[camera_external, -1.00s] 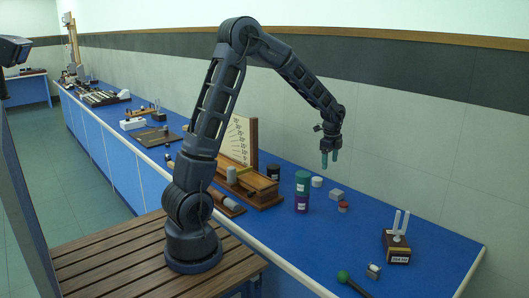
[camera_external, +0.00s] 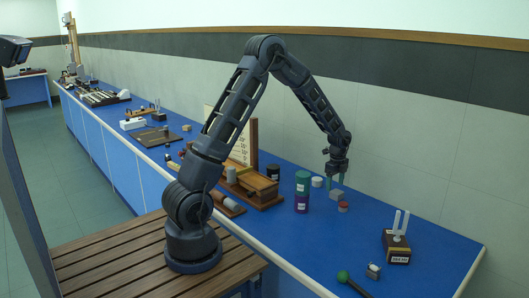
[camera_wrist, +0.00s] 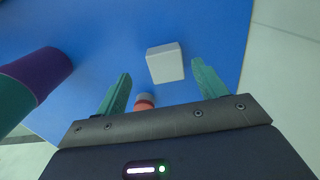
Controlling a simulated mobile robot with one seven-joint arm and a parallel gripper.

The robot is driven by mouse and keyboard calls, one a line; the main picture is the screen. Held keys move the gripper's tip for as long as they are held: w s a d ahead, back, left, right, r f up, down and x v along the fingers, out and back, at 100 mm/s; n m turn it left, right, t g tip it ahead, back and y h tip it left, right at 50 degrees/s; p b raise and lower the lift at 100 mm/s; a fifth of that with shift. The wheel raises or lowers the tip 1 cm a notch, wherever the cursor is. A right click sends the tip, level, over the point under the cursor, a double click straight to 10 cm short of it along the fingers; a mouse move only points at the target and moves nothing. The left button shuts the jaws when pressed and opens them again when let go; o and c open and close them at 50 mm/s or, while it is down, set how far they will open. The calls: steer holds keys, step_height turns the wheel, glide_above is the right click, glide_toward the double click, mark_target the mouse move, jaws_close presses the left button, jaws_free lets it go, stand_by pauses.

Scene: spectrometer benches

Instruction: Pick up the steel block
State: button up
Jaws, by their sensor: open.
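A small light-grey block (camera_external: 337,195), which looks like the steel block, lies on the blue bench top. In the wrist view the grey block (camera_wrist: 165,62) shows ahead of and between the two green fingers, nearer the right one. My gripper (camera_external: 335,181) points down just above the block, with its fingers apart. In the wrist view my gripper (camera_wrist: 161,72) is open with nothing held. I cannot tell the exact height gap to the block.
A small red-and-grey piece (camera_external: 343,206) sits close to the block; it also shows in the wrist view (camera_wrist: 145,101). A green-and-purple stack (camera_external: 302,192) and a white cylinder (camera_external: 317,182) stand to the left. The wall is behind. Bench toward the fork stand (camera_external: 397,246) is clear.

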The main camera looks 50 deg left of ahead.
mark_target(335, 190)
steer(key=f, duration=0.5)
steer(key=shift+w, duration=0.35)
steer(key=c, duration=1.1)
steer(key=shift+c, duration=0.2)
